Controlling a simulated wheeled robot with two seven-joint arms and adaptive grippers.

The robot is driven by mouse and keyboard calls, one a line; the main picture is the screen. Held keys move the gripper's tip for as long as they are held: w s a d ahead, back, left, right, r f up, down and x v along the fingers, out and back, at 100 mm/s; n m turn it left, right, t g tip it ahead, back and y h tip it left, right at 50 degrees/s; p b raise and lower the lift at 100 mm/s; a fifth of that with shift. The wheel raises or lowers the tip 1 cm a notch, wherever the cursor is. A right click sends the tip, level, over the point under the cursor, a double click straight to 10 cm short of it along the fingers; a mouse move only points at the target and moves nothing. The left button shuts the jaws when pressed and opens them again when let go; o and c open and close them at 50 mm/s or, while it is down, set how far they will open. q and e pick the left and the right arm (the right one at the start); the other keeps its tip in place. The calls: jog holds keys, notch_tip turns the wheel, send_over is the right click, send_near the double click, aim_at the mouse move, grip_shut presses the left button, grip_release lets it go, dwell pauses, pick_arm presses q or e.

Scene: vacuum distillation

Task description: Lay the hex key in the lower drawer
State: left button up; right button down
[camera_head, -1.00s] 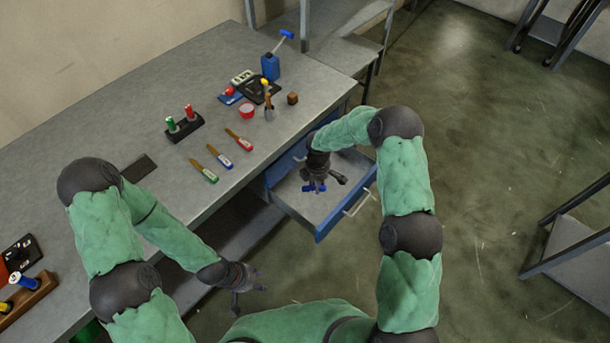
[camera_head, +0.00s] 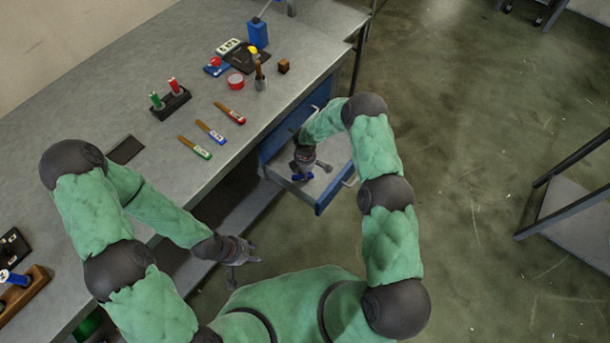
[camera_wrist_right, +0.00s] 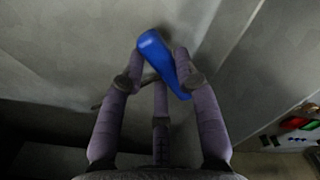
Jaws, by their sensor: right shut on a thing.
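The hex key shows in the right wrist view as a blue handle (camera_wrist_right: 163,62) with a thin dark rod. My right gripper (camera_wrist_right: 160,80) is shut on it, with fingers on both sides of the handle. In the head view my right gripper (camera_head: 305,172) points down inside the open blue drawer (camera_head: 334,197), and only a bit of the blue handle (camera_head: 299,178) shows below it. I cannot tell whether the key touches the drawer floor. My left gripper (camera_head: 245,265) is empty, its fingers spread, left of the drawer and off the bench.
A drawer handle (camera_head: 314,110) shows behind my right forearm. The floor to the right is free up to a grey stand (camera_head: 575,215).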

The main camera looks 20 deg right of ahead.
jog(key=shift+f, duration=0.9)
jog(key=shift+f+b, duration=0.15)
jog(key=shift+b, duration=0.15)
jog(key=c, duration=0.9)
grip_release()
jog(key=shift+r+p, duration=0.3)
jog(key=shift+p, duration=0.05)
notch_tip(320, 180, up, 12)
jog(key=p, duration=0.3)
jog(key=shift+f+p, duration=0.1)
jog(key=shift+p, duration=0.2)
